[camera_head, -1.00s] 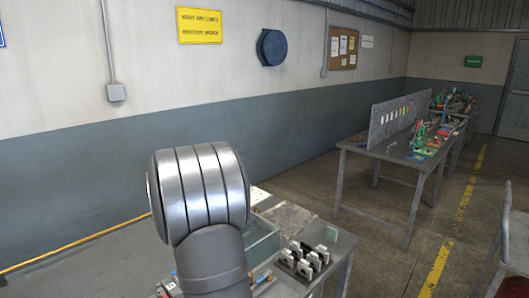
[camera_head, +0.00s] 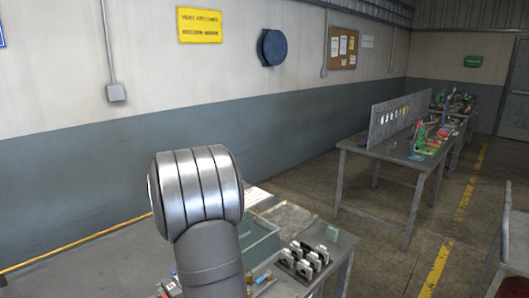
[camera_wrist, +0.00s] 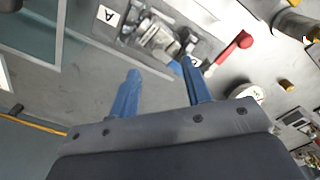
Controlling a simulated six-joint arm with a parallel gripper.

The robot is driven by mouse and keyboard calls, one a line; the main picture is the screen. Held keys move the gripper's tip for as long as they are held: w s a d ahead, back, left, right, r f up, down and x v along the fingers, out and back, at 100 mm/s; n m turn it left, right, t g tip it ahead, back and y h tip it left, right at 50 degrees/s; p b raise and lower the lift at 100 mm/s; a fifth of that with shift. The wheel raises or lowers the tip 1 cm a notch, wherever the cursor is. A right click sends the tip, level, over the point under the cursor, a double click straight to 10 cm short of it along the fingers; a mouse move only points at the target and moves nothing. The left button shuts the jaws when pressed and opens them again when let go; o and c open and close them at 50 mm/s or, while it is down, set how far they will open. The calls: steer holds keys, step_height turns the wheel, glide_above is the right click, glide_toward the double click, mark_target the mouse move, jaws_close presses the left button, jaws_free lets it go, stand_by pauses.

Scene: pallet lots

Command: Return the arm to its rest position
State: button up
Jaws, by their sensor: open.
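My gripper (camera_wrist: 160,88) shows in the wrist view with its two blue fingers spread apart and nothing between them. It hangs above a grey work table (camera_wrist: 150,70); its height over the surface is hard to judge. In the head view my arm rises in front of the near table (camera_head: 100,262) and hides part of it. The gripper itself does not show in the head view.
A second table (camera_head: 385,152) stands farther back. The yellow-lined floor is clear.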

step_height(320, 180, up, 9)
steer(key=w+n, duration=0.1)
steer(key=n, duration=0.1)
steer(key=shift+d+f, duration=0.15)
steer(key=shift+d, duration=0.3)
